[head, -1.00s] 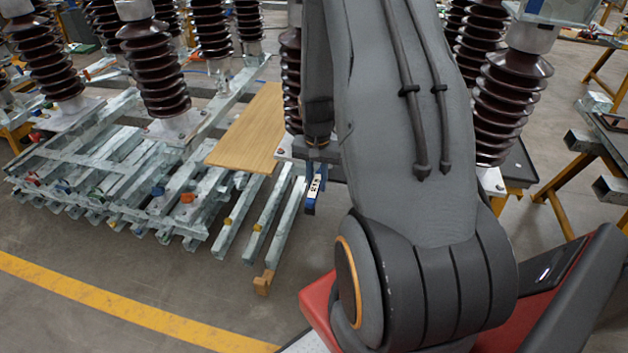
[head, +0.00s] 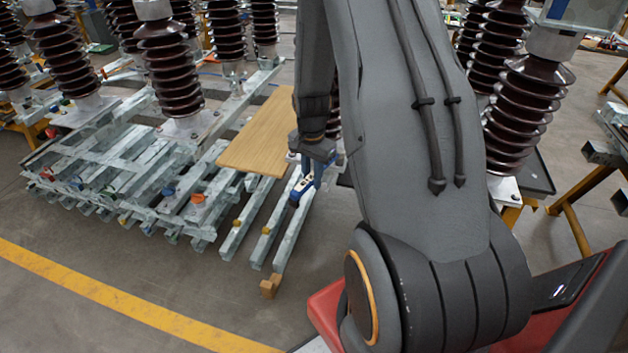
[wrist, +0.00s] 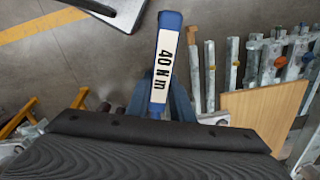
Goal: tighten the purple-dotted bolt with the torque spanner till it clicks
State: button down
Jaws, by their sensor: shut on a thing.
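My gripper (head: 316,158) is shut on the blue torque spanner (head: 305,186). In the head view the spanner hangs below the gripper, in front of the wooden board's right side and over the steel bar ends. In the wrist view the spanner's blue handle (wrist: 163,64) points up and away from the dark gripper body, and its white label reads 40 N m. The spanner's working end is hidden in both views. I cannot make out a purple-dotted bolt; coloured marks, such as an orange one (head: 198,198), show on the bars.
A wooden board (head: 252,140) lies on the galvanised steel bars (head: 232,235). Brown ribbed insulators (head: 172,75) stand behind and to both sides. A yellow trestle (head: 570,225) stands at the right. The floor near the yellow line (head: 120,300) is clear.

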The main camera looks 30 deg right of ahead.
jog(key=shift+r+p, duration=0.45)
jog(key=shift+r, duration=2.7)
